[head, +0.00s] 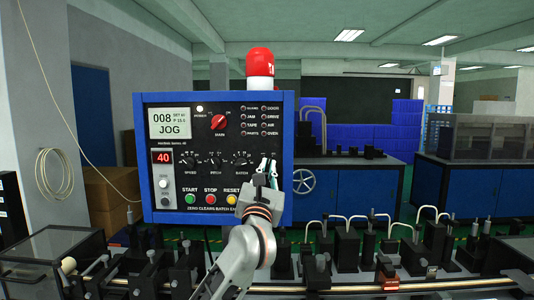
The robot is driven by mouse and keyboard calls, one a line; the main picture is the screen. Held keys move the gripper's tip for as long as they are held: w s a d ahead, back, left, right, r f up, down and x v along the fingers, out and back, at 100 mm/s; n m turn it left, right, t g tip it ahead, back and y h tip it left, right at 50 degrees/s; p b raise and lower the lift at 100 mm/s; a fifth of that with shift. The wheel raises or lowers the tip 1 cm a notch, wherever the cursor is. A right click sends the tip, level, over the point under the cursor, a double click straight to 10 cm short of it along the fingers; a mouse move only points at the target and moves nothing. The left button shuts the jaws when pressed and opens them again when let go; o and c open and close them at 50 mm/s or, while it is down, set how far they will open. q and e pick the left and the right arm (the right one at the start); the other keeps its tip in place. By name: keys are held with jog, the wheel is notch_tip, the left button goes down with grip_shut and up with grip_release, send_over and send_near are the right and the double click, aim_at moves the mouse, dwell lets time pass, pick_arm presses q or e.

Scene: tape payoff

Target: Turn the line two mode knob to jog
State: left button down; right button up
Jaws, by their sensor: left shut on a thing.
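My left gripper (268,166) reaches up from below to the panel's right side, right of the batch dial. It is shut on what looks like the mode knob, which its fingers mostly hide. I cannot read the knob's label or pointer. My right gripper is not in view.
A red main switch (218,122), three black dials and green, red and yellow buttons are on the panel. A red beacon (260,62) stands on top. Machine parts with white hoses (357,218) fill the bench below and right. Blue cabinets (348,193) stand behind.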

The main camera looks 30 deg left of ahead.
pick_arm(q)
jog(key=shift+a+r+m+h+p, duration=0.1)
jog(key=shift+m+h+p, duration=0.25)
jog(key=shift+m, duration=0.25)
jog(key=m+h, duration=0.1)
jog(key=m, duration=0.1)
jog(key=shift+m+p, duration=0.4)
jog(key=shift+h, duration=0.35)
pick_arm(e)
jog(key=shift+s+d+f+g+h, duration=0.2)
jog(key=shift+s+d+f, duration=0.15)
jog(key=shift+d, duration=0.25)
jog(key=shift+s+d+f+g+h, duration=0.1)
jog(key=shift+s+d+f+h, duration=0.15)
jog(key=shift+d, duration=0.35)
pick_arm(q)
jog(key=shift+m, duration=0.3)
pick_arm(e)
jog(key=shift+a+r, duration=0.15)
pick_arm(q)
jog(key=c, duration=2.2)
grip_release()
jog(key=shift+o, duration=0.2)
jog(key=shift+s, duration=0.1)
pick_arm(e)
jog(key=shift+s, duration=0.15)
